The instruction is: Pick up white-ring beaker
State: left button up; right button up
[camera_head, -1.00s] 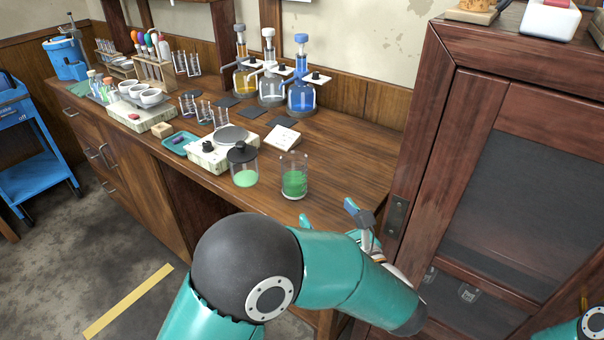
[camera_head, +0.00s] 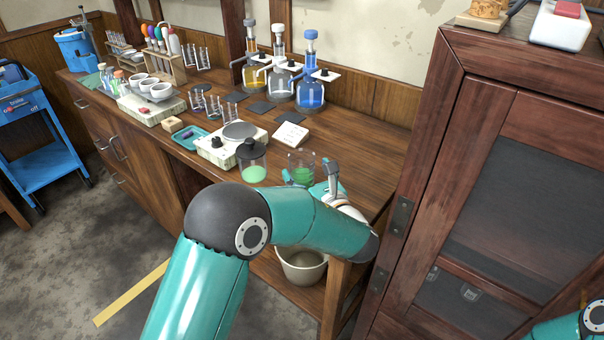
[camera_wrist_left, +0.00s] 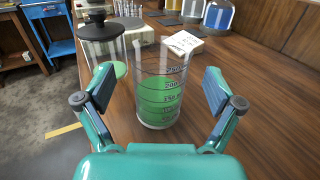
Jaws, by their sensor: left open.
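A clear glass beaker (camera_head: 301,161) with green liquid stands upright on the wooden bench near its front edge. In the left wrist view the beaker (camera_wrist_left: 160,95) shows dark volume marks and a pale band at its base; I cannot make out a distinct white ring. My left gripper (camera_head: 322,178) is at the beaker in the head view, partly covering it. In the wrist view my left gripper (camera_wrist_left: 158,92) is open, with one finger to each side of the beaker and gaps between. My right gripper is not in view; only part of that arm shows.
A black-lidded jar (camera_head: 252,163) with green contents stands close left of the beaker. A hotplate (camera_head: 212,148) and a white card-like block (camera_head: 291,135) are behind. A tall wooden cabinet (camera_head: 430,180) rises on the right. Stoppered flasks (camera_head: 309,92) stand at the back wall.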

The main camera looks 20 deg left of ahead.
aim_at(297, 156)
pick_arm(q)
jog(key=shift+x, duration=1.5)
jog(key=c, duration=1.4)
